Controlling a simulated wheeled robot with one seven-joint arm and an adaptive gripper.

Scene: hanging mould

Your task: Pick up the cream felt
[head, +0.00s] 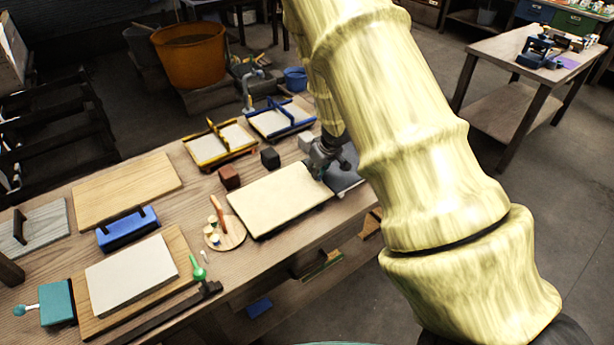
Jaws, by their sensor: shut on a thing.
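The cream felt (275,200) is a pale rectangular sheet near the middle of the workbench, with a dark edge along its front and right sides. My gripper (318,168) is at its upper right corner, pointing down, and is shut on the felt's edge there. The fingertips are small in the picture and partly merge with the grey thing behind them. The sheet looks flat; I cannot tell whether any of it is lifted.
A round board with small pegs (226,234) stands close left of the felt. A brown block (229,177) and a black block (270,158) sit behind it. A dark grey slab (347,178) lies right. A white sheet (132,275) lies on a board at left.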

